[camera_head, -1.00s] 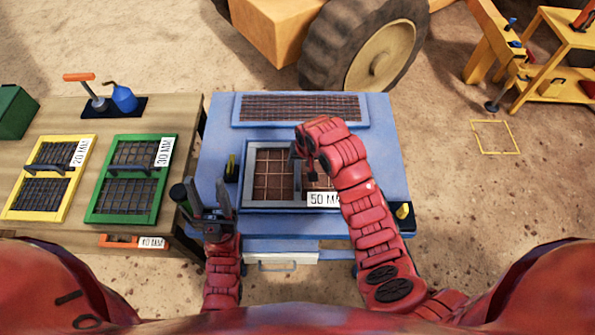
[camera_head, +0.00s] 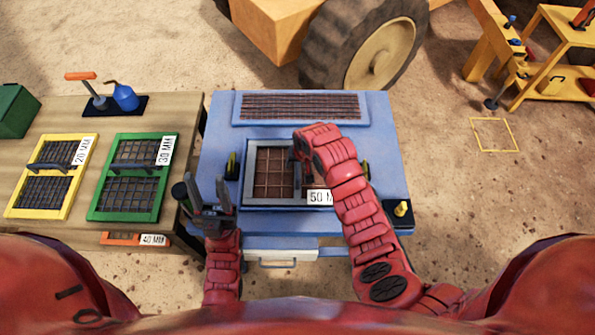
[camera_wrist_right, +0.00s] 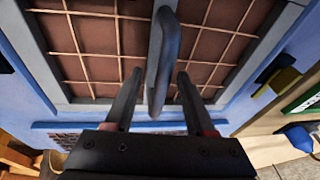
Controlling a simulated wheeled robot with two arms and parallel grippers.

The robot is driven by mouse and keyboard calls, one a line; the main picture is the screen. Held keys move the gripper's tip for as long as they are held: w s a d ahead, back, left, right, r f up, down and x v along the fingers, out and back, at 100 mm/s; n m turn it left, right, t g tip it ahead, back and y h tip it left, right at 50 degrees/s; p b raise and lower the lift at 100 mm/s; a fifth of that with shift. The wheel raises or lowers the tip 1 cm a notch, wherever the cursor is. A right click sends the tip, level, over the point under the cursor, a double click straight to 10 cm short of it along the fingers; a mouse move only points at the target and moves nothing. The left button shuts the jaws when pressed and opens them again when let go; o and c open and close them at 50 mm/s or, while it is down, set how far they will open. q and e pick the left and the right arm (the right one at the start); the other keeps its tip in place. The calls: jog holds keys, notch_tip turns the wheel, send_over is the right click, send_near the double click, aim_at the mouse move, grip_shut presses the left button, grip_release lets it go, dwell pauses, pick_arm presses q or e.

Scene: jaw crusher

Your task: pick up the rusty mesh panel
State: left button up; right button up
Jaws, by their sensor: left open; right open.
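The rusty mesh panel (camera_head: 273,168) has a grey frame, brown mesh and a "50 MM" label. It sits in the blue machine (camera_head: 225,130), with its right part hidden by my right arm. In the right wrist view, its mesh (camera_wrist_right: 85,48) and dark upright handle (camera_wrist_right: 163,50) show. My right gripper (camera_wrist_right: 160,78) is open, with one finger on each side of the handle; I cannot tell whether they touch it. In the head view, my right gripper is mostly hidden by its wrist. My left gripper (camera_head: 206,189) is open and empty, left of the panel.
Yellow (camera_head: 19,197) and green (camera_head: 100,200) framed mesh panels lie on the wooden table (camera_head: 60,115) at left. Dark clamps (camera_head: 232,166) stand beside the rusty panel. A large wheel (camera_head: 375,50) stands behind the machine.

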dwell(0.3)
jog(key=shift+f, duration=0.1)
grip_shut()
dwell(1.2)
